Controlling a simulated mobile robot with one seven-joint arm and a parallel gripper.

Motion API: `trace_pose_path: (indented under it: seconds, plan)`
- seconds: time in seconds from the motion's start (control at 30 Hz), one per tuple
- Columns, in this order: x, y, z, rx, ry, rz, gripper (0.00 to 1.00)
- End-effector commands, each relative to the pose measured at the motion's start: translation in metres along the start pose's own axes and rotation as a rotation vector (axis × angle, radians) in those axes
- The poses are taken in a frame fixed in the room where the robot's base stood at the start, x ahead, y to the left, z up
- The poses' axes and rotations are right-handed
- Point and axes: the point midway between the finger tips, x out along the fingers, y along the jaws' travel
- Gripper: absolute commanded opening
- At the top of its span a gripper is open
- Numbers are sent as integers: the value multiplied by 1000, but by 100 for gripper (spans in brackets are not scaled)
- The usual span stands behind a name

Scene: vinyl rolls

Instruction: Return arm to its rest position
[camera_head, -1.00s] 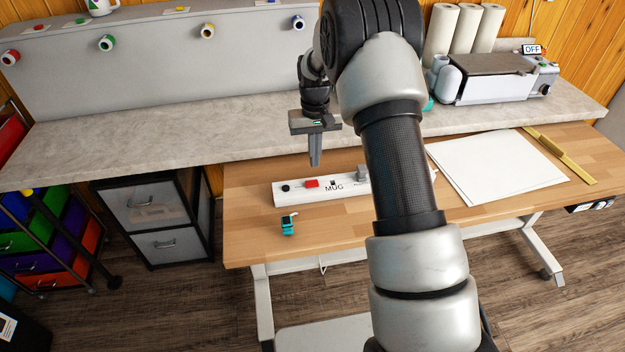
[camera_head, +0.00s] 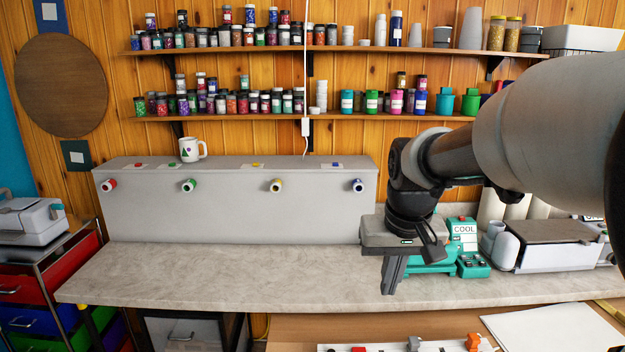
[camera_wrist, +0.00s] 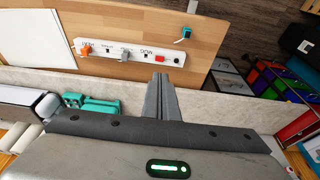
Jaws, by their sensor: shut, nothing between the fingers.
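My gripper (camera_head: 391,275) hangs in front of the grey counter in the head view, fingers pointing down, with my arm reaching in from the right. In the wrist view the fingers of my gripper (camera_wrist: 160,95) are together with nothing between them. They are apart from everything around them. Below lies a white strip marked MUG (camera_wrist: 140,50) on the wooden table (camera_wrist: 205,35), with coloured pieces along it. Only the top edge of this strip (camera_head: 450,347) shows at the bottom of the head view.
A teal press reading COOL (camera_head: 464,232) stands behind my gripper. A white machine (camera_head: 550,257) is to its right. The counter's left part (camera_head: 200,280) is clear.

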Motion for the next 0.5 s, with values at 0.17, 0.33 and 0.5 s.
trace_pose_path:
  seconds: [0.17,0.33,0.5]
  plan:
    - [-69,0,64,-1,101,1,0]
    - [-96,0,119,-2,176,3,0]
    - [-102,0,150,-2,216,4,0]
